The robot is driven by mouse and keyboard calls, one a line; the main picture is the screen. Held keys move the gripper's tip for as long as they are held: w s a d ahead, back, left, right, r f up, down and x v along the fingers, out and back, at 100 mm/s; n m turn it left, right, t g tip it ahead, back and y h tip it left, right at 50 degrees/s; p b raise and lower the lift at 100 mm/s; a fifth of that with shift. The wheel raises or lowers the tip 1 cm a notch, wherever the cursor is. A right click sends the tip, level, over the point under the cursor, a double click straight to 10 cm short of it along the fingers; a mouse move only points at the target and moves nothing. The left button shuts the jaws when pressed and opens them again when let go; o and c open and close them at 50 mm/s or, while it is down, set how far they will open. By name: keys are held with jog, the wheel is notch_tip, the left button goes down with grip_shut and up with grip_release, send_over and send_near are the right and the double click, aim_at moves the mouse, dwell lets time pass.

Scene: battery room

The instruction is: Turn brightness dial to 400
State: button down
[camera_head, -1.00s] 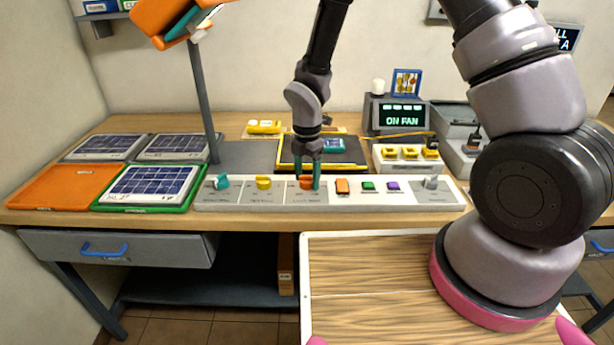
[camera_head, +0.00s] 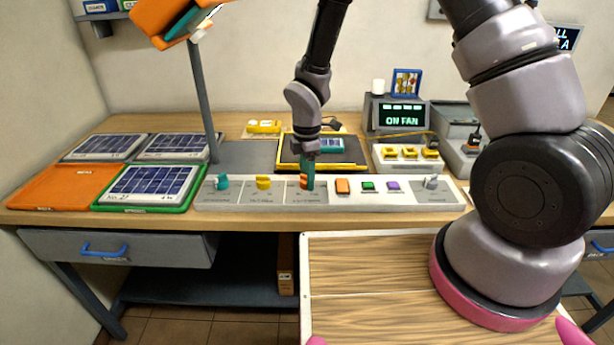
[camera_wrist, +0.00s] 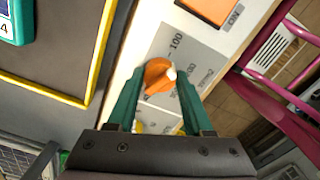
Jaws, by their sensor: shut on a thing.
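The orange dial (camera_head: 304,182) sits on the white control panel (camera_head: 325,205), to the right of a teal knob (camera_head: 221,182) and a yellow knob (camera_head: 263,182). My gripper (camera_head: 308,184) reaches down onto the orange dial and is shut on it. In the wrist view, the green fingers of my gripper (camera_wrist: 157,90) stand on both sides of the orange dial (camera_wrist: 157,76), which has a pale mark on its edge. A "100" label shows on the grey plate beside it; the other print there is too blurred to read.
An orange switch (camera_head: 342,186), a green button (camera_head: 368,186), a purple button (camera_head: 393,186) and a grey knob (camera_head: 431,182) are on the same panel. Behind it are a yellow-edged tray (camera_head: 292,165) and a screen reading "ON FAN" (camera_head: 402,117). Solar panels (camera_head: 150,186) lie at left.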

jog(key=m, duration=0.5)
jog(key=shift+m, duration=0.3)
jog(key=m, duration=0.4)
jog(key=shift+m, duration=0.3)
jog(key=m, duration=0.4)
jog(key=shift+m, duration=0.3)
jog(key=m, duration=1)
jog(key=shift+m, duration=0.4)
jog(key=m, duration=0.5)
jog(key=shift+m, duration=0.4)
